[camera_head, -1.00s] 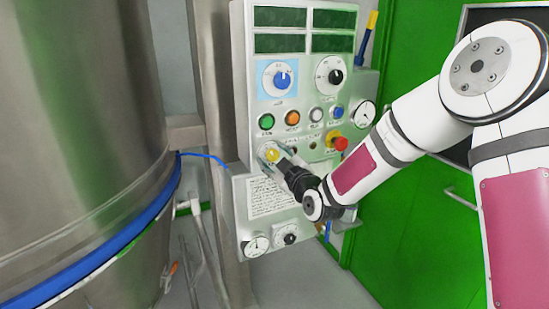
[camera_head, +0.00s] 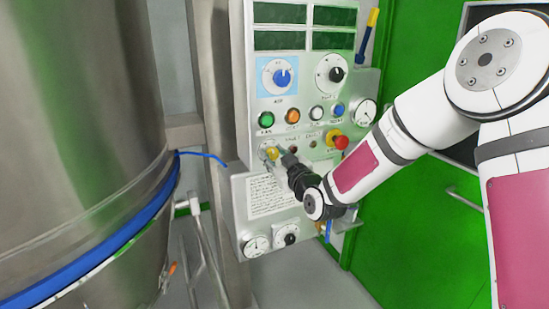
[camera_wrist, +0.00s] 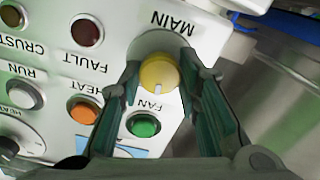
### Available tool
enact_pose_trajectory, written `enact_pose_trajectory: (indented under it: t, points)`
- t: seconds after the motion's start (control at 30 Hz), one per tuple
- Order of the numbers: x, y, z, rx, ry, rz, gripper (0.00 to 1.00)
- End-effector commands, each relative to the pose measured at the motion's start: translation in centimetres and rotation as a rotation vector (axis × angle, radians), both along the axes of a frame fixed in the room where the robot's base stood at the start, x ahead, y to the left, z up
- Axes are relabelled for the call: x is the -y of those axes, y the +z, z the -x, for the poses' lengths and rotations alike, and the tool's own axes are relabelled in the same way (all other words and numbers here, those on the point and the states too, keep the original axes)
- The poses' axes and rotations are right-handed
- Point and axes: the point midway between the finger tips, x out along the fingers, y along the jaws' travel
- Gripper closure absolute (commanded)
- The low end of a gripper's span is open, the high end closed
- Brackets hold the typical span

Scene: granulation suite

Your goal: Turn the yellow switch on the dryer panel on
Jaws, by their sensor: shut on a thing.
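The yellow switch (camera_head: 271,153) sits on the dryer panel (camera_head: 247,140), below the green button and left of the red emergency knob. In the wrist view the yellow switch (camera_wrist: 158,73) is upside down beside the label MAIN, and a short pale mark on its face points toward the green button. My gripper (camera_head: 278,155) reaches it from the lower right. In the wrist view my gripper's (camera_wrist: 163,68) fingers stand on both sides of the switch and are shut on it. The sides of the knob are partly hidden by the fingertips.
The green FAN button (camera_wrist: 143,124) is close to my fingers, with the orange HEAT button (camera_wrist: 84,111) beside it. A red knob (camera_head: 341,142) and gauge (camera_head: 366,113) lie right of my gripper. A large steel vessel (camera_head: 80,120) stands left.

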Motion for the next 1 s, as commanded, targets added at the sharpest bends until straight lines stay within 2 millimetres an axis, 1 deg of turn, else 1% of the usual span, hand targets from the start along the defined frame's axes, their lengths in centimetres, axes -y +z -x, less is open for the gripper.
enact_pose_trajectory:
  t: [0.3,0.6,0.8,1.0]
  points:
    - [0.01,0.02,-0.02,-0.131,0.001,-0.265,0.97]
    - [0.03,0.03,-0.01,-0.236,0.001,-0.476,0.97]
    - [0.05,0.02,-0.03,-0.282,0.001,-0.566,0.97]
    - [0.1,0.01,-0.04,-0.305,0.0,-0.613,0.97]
